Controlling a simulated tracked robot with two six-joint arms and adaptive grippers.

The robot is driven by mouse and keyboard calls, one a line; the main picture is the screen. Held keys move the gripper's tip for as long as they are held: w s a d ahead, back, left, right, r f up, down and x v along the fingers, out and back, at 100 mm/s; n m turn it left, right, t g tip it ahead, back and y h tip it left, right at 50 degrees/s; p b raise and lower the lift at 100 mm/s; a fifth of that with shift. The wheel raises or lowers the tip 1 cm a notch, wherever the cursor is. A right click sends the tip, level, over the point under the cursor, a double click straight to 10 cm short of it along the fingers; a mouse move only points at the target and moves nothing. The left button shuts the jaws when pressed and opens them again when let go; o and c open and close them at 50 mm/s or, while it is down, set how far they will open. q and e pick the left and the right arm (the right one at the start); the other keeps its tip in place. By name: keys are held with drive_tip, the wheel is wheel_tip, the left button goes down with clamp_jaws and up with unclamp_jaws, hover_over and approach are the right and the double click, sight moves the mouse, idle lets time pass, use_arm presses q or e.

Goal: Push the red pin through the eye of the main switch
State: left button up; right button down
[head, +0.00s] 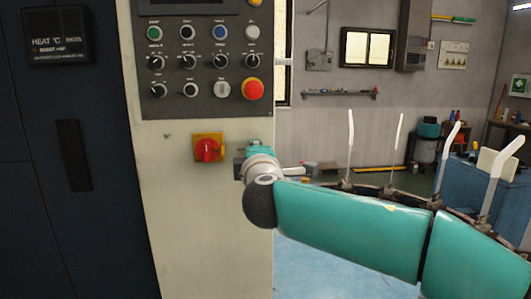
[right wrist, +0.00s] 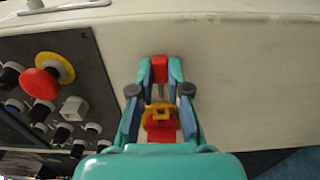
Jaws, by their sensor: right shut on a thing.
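The main switch (head: 207,149) is a red knob on a yellow plate on the pale machine front, below the control panel. My right gripper (head: 241,163) is just right of it in the head view, close to the machine's edge. The main switch (right wrist: 160,130) shows between the fingers, partly covered. My left gripper is not in view.
The control panel (head: 197,60) carries several knobs and a red emergency button (head: 252,89) above the switch. It also shows at the left in the right wrist view (right wrist: 79,60).

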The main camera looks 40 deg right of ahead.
sight(233, 146)
drive_tip(key=shift+w+a, duration=0.35)
drive_tip(key=shift+a, duration=0.3)
drive_tip(key=shift+b, duration=0.85)
idle(1.3)
drive_tip(key=shift+w+a, duration=0.15)
drive_tip(key=shift+a, duration=0.05)
idle(0.4)
drive_tip(key=shift+w+a, duration=0.15)
drive_tip(key=shift+a, duration=0.15)
drive_tip(key=shift+w+a, duration=0.3)
drive_tip(key=shift+a, duration=0.2)
drive_tip(key=shift+w+a, duration=0.25)
drive_tip(key=shift+a, duration=0.2)
drive_tip(key=c, duration=1.1)
unclamp_jaws()
drive_tip(key=shift+o, duration=0.2)
drive_tip(key=shift+s, duration=0.1)
